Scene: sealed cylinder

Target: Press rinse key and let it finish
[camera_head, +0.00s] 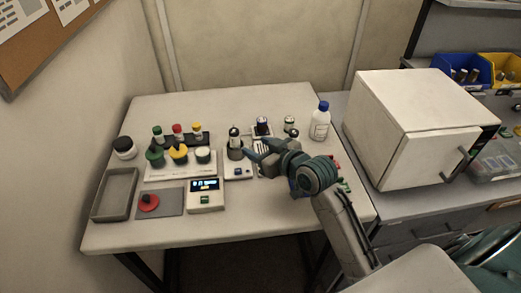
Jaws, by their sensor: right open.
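A cream device (206,206) with a lit dark display (205,184) stands near the front of the white table. A small green key (205,199) sits below its display. A smaller device with a blue key (238,172) stands behind it to the right. I cannot read which key is the rinse key. My right gripper (256,150) reaches in from the lower right. It is open, with its teal fingers pointing left over the table, close to the blue-key device. The gripper and wrist hide part of the things behind them. My left gripper is not in view.
A grey tray (98,201), a red round piece on a grey mat (174,207) and several capped vials stand at the left. A blue-capped bottle (320,124) stands at the back right. A white box-shaped appliance (387,140) is farther right. The table's back is clear.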

